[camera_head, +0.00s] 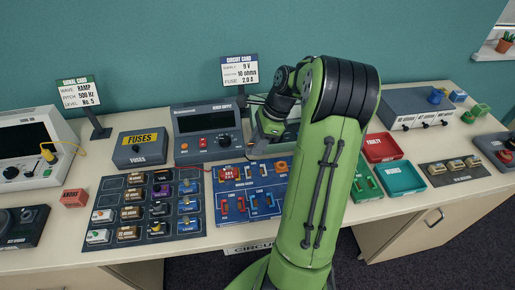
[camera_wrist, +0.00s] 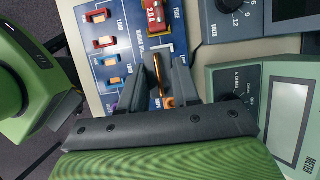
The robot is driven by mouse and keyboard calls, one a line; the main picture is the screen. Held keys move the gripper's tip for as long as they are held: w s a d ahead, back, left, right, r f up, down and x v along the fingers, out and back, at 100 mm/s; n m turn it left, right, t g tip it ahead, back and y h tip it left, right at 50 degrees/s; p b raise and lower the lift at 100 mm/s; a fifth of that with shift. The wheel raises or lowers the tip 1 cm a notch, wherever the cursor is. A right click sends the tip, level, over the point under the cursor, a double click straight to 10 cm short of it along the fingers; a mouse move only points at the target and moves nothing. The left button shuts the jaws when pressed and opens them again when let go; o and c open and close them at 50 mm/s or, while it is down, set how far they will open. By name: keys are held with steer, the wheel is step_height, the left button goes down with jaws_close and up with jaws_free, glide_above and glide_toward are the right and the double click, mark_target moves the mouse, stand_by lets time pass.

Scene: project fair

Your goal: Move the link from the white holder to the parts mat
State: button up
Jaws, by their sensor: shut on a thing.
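My gripper (camera_wrist: 159,72) is shut on a thin orange-brown piece (camera_wrist: 158,68), which I take to be the link. In the wrist view its fingers appear over the blue circuit board (camera_wrist: 116,38); the gap below them is unclear. In the head view my gripper (camera_head: 268,130) is partly hidden by my green arm, behind the board (camera_head: 264,203). A dark mat (camera_head: 160,232) with rows of labelled parts, which appears to be the parts mat, lies left of the board. I cannot make out a white holder.
The bench supply (camera_head: 195,122) stands behind the board, and a blue-grey fuses box (camera_head: 142,148) behind the mat. Red (camera_head: 383,147) and teal (camera_head: 404,181) trays lie to the right. A red block (camera_head: 74,198) sits left of the mat.

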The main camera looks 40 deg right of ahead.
steer(key=shift+r+p, duration=1.45)
steer(key=shift+p, duration=0.5)
steer(key=shift+f, duration=0.15)
